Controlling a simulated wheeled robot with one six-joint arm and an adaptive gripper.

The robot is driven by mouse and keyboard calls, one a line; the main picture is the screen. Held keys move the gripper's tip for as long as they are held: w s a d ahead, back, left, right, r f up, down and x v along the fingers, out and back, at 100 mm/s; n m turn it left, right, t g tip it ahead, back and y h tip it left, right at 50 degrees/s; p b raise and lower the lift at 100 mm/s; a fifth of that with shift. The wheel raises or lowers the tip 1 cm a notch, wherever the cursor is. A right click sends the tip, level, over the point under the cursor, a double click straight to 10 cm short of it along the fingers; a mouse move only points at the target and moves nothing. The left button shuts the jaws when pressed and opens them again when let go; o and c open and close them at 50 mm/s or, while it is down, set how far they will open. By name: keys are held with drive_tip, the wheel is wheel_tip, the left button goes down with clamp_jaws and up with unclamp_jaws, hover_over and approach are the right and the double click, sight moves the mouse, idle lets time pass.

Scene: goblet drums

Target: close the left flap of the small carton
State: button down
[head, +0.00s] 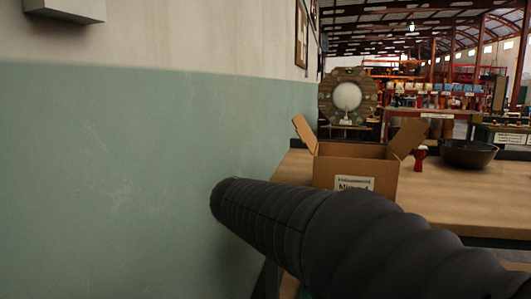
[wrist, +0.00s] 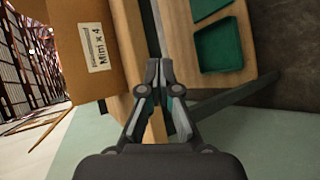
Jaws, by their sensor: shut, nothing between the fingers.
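The small carton (head: 334,178) stands on the table in the head view, with a white label on its front. Its left flap (head: 305,133) stands up and leans outward to the left. Its right flap (head: 407,137) also stands open, leaning outward to the right. In the wrist view the carton (wrist: 75,80) fills the upper left, its label reading "Mini x 4". My gripper (wrist: 160,66) is shut and empty, to the right of the carton in that view, apart from the label face. The gripper is out of sight in the head view. I cannot clearly make out the left flap in the wrist view.
The wooden table (head: 460,205) holds a dark bowl (head: 468,153) and a small red goblet drum (head: 419,158) right of the carton. A green tray (wrist: 218,44) shows in the wrist view. A green and white wall (head: 120,160) bounds the left side.

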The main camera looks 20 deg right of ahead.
drive_tip(key=w+a+r+n+t+h+b, duration=0.1)
drive_tip(key=w+a+r+h, duration=0.3)
drive_tip(key=w, duration=0.5)
drive_tip(key=w+a+r+n+t+h+b, duration=0.1)
drive_tip(key=w+r+t+h+b, duration=0.1)
drive_tip(key=w+r+h, duration=0.55)
drive_tip(key=w+d+r+y+p, duration=0.1)
drive_tip(key=w+d, duration=0.3)
drive_tip(key=d, duration=0.4)
drive_tip(key=shift+d+r+n, duration=0.3)
drive_tip(key=shift+d+r, duration=0.1)
drive_tip(key=shift+r, duration=0.35)
drive_tip(key=shift+w, duration=0.1)
